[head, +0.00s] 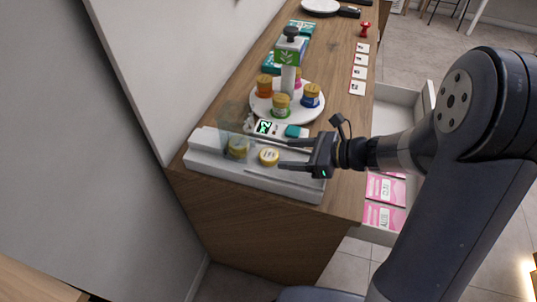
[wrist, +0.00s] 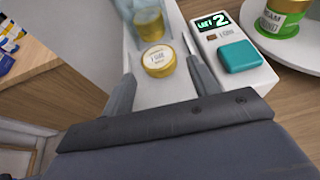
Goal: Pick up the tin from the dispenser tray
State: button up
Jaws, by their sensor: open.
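A small round tin with a yellow lid and pale label (head: 268,157) sits on the white dispenser tray (head: 217,171) at the counter's near end. In the wrist view the tin (wrist: 158,62) lies between the finger ends. My gripper (head: 272,152) is open, its fingers reaching left over the tray, one on each side of the tin. I cannot tell whether either finger touches it.
A white device with a green display (head: 264,127) and a teal block (head: 296,131) stand beside the tray. Behind is a round white stand (head: 259,107) with several colourful jars. An open drawer (head: 401,95) with pink packets lies right of the counter.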

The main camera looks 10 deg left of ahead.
aim_at(271, 155)
jog(key=x, duration=0.5)
jog(key=shift+s+p, duration=0.1)
jog(key=shift+p, duration=0.2)
jog(key=c, duration=0.8)
